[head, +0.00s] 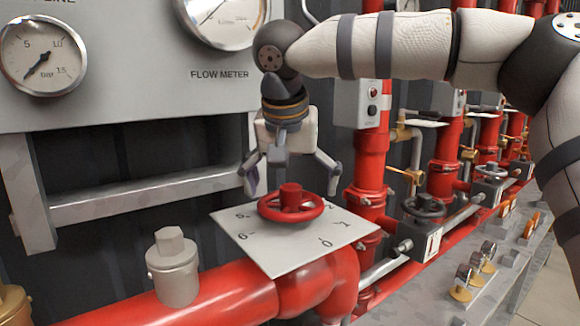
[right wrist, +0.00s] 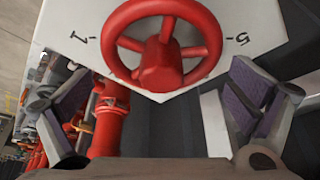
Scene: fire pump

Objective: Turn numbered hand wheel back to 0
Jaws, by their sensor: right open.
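The red hand wheel (head: 290,205) sits on a white plate (head: 277,250) with black numbers around it. In the head view, 0 is at the plate's near right, 1 and 2 lie farther right, and 5 and 6 are on the left. No clear pointer on the wheel can be made out. My right gripper (head: 291,184) is open and empty, pointing down just above and behind the wheel, one finger to each side. In the right wrist view the wheel (right wrist: 163,62) lies ahead, beyond the spread fingers (right wrist: 160,108), apart from them. My left gripper is out of view.
A red pipe (head: 225,300) with a grey capped fitting (head: 173,268) runs at the near left. A grey panel with a bar gauge (head: 42,56) and a flow meter (head: 222,18) stands behind. Red pipes and a dark hand wheel (head: 424,207) are at the right.

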